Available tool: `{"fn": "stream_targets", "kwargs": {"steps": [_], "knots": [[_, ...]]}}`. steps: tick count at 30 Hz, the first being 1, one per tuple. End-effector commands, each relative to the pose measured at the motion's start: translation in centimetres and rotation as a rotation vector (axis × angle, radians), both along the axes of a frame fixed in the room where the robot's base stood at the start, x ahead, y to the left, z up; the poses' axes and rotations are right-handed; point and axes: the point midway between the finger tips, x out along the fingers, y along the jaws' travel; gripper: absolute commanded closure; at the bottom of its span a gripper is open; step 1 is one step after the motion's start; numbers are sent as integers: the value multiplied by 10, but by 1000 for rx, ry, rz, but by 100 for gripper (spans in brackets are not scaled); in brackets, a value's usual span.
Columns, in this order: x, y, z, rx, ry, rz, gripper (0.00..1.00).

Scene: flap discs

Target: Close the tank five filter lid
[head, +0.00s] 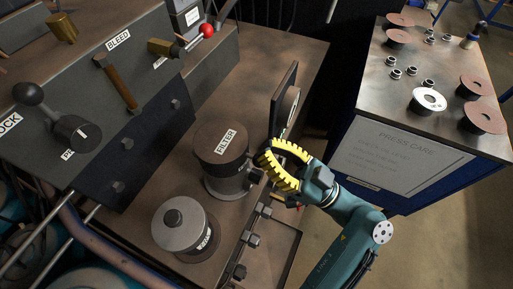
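A dark brown round lid labelled FILTER (221,140) sits on top of a grey filter canister (226,182) in the middle of the head view. It looks level and seated on the canister, but I cannot tell whether it is fully shut. No tank number is readable. My gripper (263,157), with yellow ribbed fingers, is just right of the lid, near the canister's side. The fingertips come close together, and I cannot tell whether they touch each other or the canister. I see nothing clearly held.
A grey capped cylinder (184,226) stands in front left of the canister. An upright dark panel (284,98) stands behind my gripper. A lever console (110,75) fills the left. A separate cabinet (395,165) at right bears discs and small rings.

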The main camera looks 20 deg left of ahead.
Motion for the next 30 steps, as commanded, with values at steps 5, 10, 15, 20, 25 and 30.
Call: {"fn": "stream_targets", "kwargs": {"steps": [5, 10, 15, 20, 25, 30], "knots": [[0, -4, -11, 0, -2, -1, 100], [0, -5, -12, 0, -2, -1, 100], [0, -6, -13, -1, 0, -1, 100], [0, -6, -13, -1, 0, -1, 100], [0, -6, -16, -2, 1, -2, 100], [0, -12, -33, -2, 2, 0, 100]]}}
